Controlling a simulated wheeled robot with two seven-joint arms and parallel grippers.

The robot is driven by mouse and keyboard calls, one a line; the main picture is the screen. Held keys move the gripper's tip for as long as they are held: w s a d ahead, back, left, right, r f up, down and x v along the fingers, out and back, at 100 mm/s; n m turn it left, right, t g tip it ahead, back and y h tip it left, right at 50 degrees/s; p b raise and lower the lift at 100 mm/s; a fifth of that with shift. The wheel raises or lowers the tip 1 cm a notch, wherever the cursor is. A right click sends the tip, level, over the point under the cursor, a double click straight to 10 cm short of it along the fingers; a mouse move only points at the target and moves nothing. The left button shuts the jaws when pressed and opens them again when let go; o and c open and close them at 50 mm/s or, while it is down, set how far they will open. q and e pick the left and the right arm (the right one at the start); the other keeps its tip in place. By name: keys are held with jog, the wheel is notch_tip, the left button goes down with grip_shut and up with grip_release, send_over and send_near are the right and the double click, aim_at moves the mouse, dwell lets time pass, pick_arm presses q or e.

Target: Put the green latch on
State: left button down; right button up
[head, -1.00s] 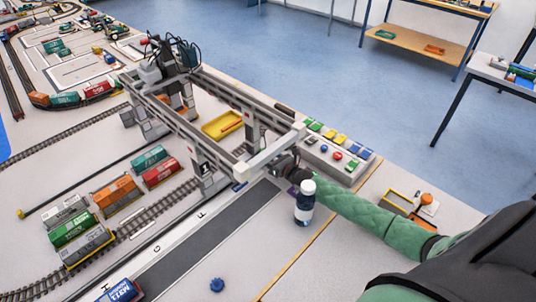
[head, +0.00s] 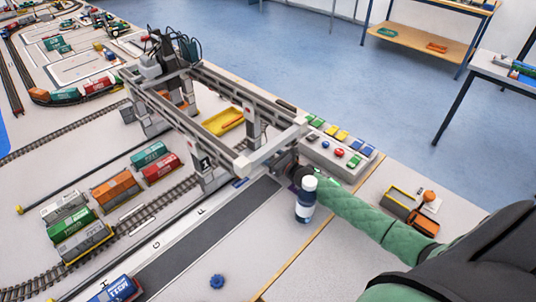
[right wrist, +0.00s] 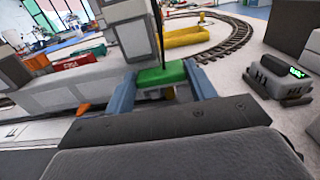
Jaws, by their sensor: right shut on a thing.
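The green latch (right wrist: 163,76) is a small green block in the right wrist view. It sits between the two blue fingers of my right gripper (right wrist: 163,85), which is shut on it. In the head view my green-sleeved right arm reaches to the near end of the gantry crane (head: 198,85). There my right gripper (head: 285,165) is dark and small beside the crane's pale end beam (head: 268,150). The beam and arm partly hide it, and the latch cannot be made out in that view. My left gripper is not in view.
A bottle (head: 306,200) stands close to my right forearm. A button box (head: 338,150) lies just beyond the gripper. A yellow tray (head: 222,121) sits under the crane. Coloured containers (head: 115,192) stand at left; the dark roadway (head: 190,245) in front is mostly clear.

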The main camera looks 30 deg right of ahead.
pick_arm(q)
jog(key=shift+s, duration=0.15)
pick_arm(e)
jog(key=o, duration=0.7)
jog(key=shift+d, duration=0.1)
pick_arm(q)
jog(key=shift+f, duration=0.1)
pick_arm(e)
jog(key=shift+o, duration=0.2)
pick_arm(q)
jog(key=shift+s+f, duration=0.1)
pick_arm(e)
jog(key=shift+s+f, duration=0.1)
jog(key=shift+s, duration=0.05)
jog(key=shift+s+d, duration=0.1)
jog(key=shift+s, duration=0.1)
jog(key=b+v, duration=0.2)
jog(key=v, duration=0.3)
jog(key=shift+f, duration=0.1)
jog(key=shift+b+v, duration=0.55)
jog(key=shift+v, duration=0.4)
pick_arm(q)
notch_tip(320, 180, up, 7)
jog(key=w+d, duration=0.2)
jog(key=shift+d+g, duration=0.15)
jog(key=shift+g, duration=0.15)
pick_arm(e)
jog(key=shift+s, duration=0.1)
